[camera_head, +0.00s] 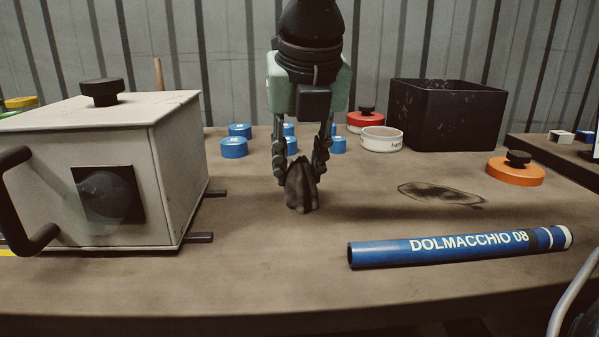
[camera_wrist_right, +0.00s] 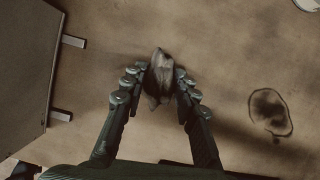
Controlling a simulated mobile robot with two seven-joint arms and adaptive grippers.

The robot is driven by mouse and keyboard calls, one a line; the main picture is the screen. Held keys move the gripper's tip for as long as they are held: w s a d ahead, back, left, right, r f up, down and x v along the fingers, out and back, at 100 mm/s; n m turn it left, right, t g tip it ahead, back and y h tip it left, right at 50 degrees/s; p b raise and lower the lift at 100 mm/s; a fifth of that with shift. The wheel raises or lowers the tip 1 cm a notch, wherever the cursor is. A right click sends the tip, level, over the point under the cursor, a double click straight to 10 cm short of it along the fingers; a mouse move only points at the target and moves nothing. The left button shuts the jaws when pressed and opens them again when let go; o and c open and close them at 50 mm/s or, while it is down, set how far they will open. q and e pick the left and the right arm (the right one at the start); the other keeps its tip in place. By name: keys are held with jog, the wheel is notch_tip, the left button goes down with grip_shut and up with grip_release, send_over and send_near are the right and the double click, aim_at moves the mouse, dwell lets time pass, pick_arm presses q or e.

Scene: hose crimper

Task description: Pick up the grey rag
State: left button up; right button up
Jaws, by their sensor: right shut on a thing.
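The grey rag (camera_head: 301,187) is a dark, crumpled bundle near the middle of the table in the head view. It also shows between the fingertips in the right wrist view (camera_wrist_right: 160,76). My right gripper (camera_head: 301,166) points straight down and is shut on the rag, with a finger on each side. The rag hangs below the fingertips; I cannot tell whether its lower end touches the table. My left gripper is not in view.
A white box machine (camera_head: 75,165) with a black handle stands at the left. A blue hose (camera_head: 460,246) lies at the front right. Blue caps (camera_head: 234,147), a white ring (camera_head: 381,139), a black bin (camera_head: 447,115) and an orange lid (camera_head: 515,170) stand behind. A dark stain (camera_head: 440,193) marks the table.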

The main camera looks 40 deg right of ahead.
jog(key=shift+r, duration=0.65)
notch_tip(320, 180, up, 3)
jog(key=shift+r, duration=0.1)
jog(key=s+a+r, duration=0.4)
jog(key=a+r, duration=0.2)
jog(key=a, duration=0.5)
jog(key=shift+r, duration=0.2)
jog(key=o, duration=0.4)
jog(key=shift+s, duration=0.1)
jog(key=shift+c, duration=1.4)
jog(key=shift+d, duration=0.1)
